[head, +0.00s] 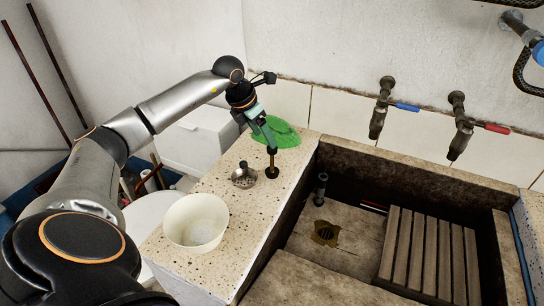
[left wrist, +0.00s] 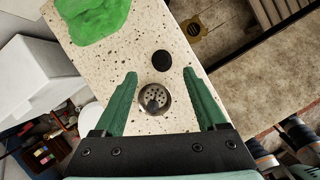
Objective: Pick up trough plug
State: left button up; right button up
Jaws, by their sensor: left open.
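A round, perforated metal piece with a dark upright knob, which looks like the trough plug (head: 244,177), sits on the speckled stone ledge beside the basin. In the left wrist view the plug (left wrist: 155,98) appears between the two green fingers. My left gripper (head: 266,140) is above the ledge, pointing down, open and empty. In the left wrist view its fingertips (left wrist: 160,73) are spread apart, with no contact visible. How high it is above the plug is hard to tell. My right gripper does not show.
A dark round-topped piece (left wrist: 163,62) stands close to the plug. A green cloth (head: 282,134) lies at the ledge's back, a white bowl (head: 196,222) at its front. The basin holds a drain (head: 325,233) and slatted rack (head: 428,256). Taps (head: 378,118) are on the wall.

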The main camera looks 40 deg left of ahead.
aim_at(270, 149)
pick_arm(q)
jog(key=x, duration=0.7)
jog(key=shift+s+a, duration=0.1)
jog(key=x, duration=0.5)
jog(key=shift+s+f+p, duration=0.2)
jog(key=shift+p, duration=0.2)
grip_shut()
jog(key=shift+r, duration=0.1)
